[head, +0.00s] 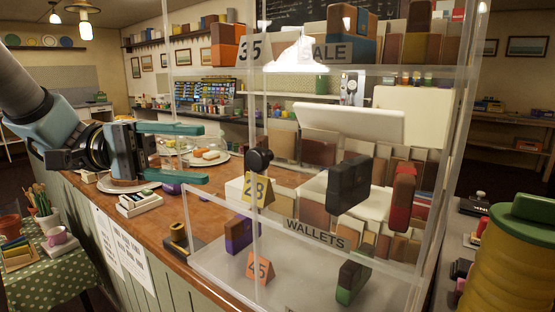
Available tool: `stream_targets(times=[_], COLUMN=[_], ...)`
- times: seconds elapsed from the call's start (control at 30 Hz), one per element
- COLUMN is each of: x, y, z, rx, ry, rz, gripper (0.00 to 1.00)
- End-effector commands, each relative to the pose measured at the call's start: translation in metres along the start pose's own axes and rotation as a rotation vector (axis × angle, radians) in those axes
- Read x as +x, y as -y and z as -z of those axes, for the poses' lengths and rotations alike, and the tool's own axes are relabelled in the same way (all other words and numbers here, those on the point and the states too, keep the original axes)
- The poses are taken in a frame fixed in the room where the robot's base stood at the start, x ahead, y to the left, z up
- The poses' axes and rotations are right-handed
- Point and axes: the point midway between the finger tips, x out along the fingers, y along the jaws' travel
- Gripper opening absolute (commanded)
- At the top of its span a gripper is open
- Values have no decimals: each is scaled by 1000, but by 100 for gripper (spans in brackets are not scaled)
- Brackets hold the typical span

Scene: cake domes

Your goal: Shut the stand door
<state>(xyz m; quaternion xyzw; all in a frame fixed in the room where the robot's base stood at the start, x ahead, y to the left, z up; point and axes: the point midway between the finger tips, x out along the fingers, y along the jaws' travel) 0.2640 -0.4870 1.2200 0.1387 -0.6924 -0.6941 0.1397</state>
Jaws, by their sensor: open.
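The stand (372,71) is a tall clear case with shelves of wallets and cards, standing on the wooden counter at centre and right. My gripper (206,154) reaches in from the left. Its two teal fingers are wide apart, one above the other, with nothing between them. They point right, toward the knob, and appear clear of it.
A plate of food (207,158) sits on the counter behind the fingers. A small white tray (139,203) and a dark tape dispenser (179,242) are near the counter edge. A yellow ribbed container with green lid (519,255) stands at right. A dotted-cloth table (72,287) is lower left.

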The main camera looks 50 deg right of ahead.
Motion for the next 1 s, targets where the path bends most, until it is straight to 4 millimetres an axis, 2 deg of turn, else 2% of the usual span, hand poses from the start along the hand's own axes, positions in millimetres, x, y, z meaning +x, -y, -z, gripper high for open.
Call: stream_targets(times=[0.3, 0.5, 0.7, 0.97, 1.0], x=[57, 87, 100, 101, 101], y=[-2, -1, 0, 0, 0], z=[-1, 0, 0, 0, 0], rx=[0, 2, 2, 2, 2], ry=[3, 1, -2, -2, -3], rz=[0, 0, 1, 1, 1], gripper=[68, 68, 68, 68, 66])
